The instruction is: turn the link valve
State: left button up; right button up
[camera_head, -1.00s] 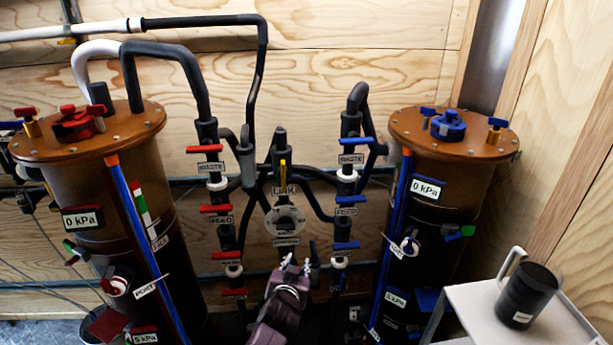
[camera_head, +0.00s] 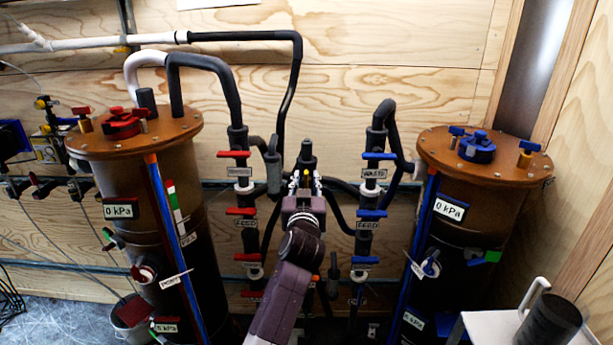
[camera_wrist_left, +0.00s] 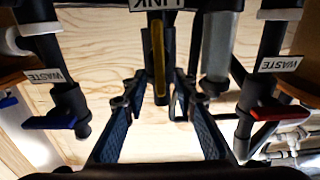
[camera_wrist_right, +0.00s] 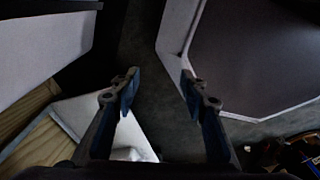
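The link valve's yellow handle (camera_wrist_left: 158,60) stands upright below the LINK label (camera_wrist_left: 165,4) in the left wrist view. In the head view only a bit of the yellow handle (camera_head: 306,178) shows, behind my left gripper (camera_head: 305,183). In the left wrist view my left gripper (camera_wrist_left: 165,105) is open, with its two fingers apart on either side of the handle's line. The handle lies beyond the fingertips; I cannot tell whether they touch it. My right gripper (camera_wrist_right: 158,82) is open and empty in the right wrist view, and it is not in the head view.
Red-handled valves (camera_head: 240,211) stand left of the link valve and blue-handled valves (camera_head: 371,214) right. Brown-topped filter tanks flank them, left (camera_head: 135,132) and right (camera_head: 485,152). A dark mug (camera_head: 550,322) stands on a pale surface (camera_head: 483,328) at lower right.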

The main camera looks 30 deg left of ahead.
pick_arm(q)
jog(key=shift+w+a, duration=0.35)
jog(key=shift+w, duration=0.15)
pick_arm(e)
jog(key=shift+d+r, duration=0.15)
jog(key=shift+d, duration=0.3)
pick_arm(q)
jog(key=shift+c, duration=0.4)
grip_shut()
